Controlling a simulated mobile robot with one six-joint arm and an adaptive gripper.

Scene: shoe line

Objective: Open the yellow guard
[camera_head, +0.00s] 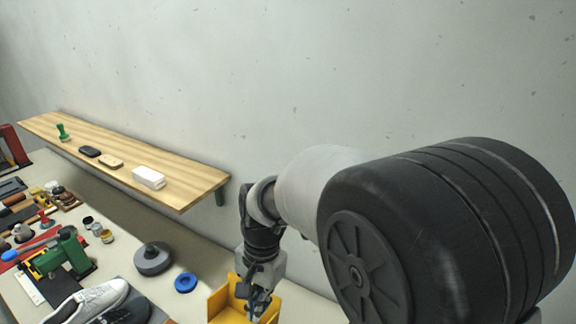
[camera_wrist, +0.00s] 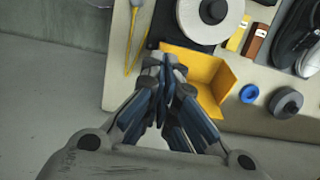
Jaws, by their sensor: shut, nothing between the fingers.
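The yellow guard (camera_wrist: 209,71) stands at the table's edge in the wrist view, an angled sheet with upright sides, partly hidden by my fingers. It also shows at the bottom of the head view (camera_head: 226,305), where my gripper (camera_head: 257,303) is in front of it. In the wrist view my gripper (camera_wrist: 165,72) is shut and empty, its tips overlapping the guard's left part. I cannot tell whether the fingers touch the guard. A grey-white disc (camera_wrist: 233,20) on a dark base is just beyond the guard.
A blue ring (camera_head: 186,282) and a grey round weight (camera_head: 153,258) lie left of the guard. A wooden shelf (camera_head: 190,188) juts from the wall above the table. Floor (camera_wrist: 50,95) is clear at left in the wrist view.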

